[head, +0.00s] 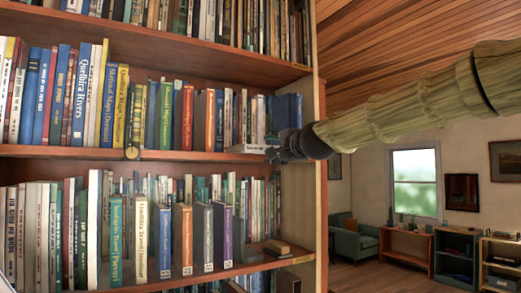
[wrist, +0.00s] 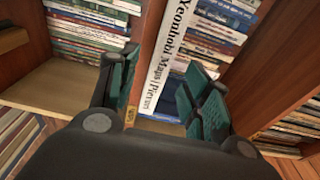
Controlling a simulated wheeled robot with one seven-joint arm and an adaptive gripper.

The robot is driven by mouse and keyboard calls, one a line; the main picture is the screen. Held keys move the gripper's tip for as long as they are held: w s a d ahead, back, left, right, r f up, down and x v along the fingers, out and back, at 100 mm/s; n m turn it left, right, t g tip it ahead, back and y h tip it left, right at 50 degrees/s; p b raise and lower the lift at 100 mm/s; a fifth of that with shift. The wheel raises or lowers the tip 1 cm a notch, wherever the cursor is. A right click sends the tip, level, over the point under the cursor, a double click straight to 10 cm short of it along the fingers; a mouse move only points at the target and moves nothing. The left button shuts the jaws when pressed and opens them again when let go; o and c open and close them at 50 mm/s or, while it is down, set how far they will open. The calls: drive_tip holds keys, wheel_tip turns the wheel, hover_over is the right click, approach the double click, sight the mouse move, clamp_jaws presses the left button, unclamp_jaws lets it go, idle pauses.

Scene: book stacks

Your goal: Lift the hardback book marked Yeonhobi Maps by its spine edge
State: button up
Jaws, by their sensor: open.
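The Yeonhobi Maps book (wrist: 171,55) shows a white spine with large black lettering in the wrist view, running up and down the picture, slightly tilted. My gripper (wrist: 166,88) is open, with one dark finger with a green pad on each side. The spine lies between the two fingers, nearer the right one; I cannot tell how deep the fingers reach or whether they touch it. In the head view my gripper (head: 258,150) is at the right end of the bookcase, by the middle shelf's front edge. I cannot pick out the book there.
A reddish-brown strip (wrist: 148,40) with a yellow label stands between the left finger and the white spine. Other books (wrist: 210,30) fill the space at right. In the head view the bookcase (head: 200,157) is packed; the room at right holds an armchair (head: 357,240) and low shelves (head: 405,248).

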drive_tip(key=shift+p+x, duration=1.9)
drive_tip(key=shift+x, duration=0.8)
drive_tip(key=shift+d+r, duration=0.1)
drive_tip(key=shift+d, duration=0.1)
clamp_jaws()
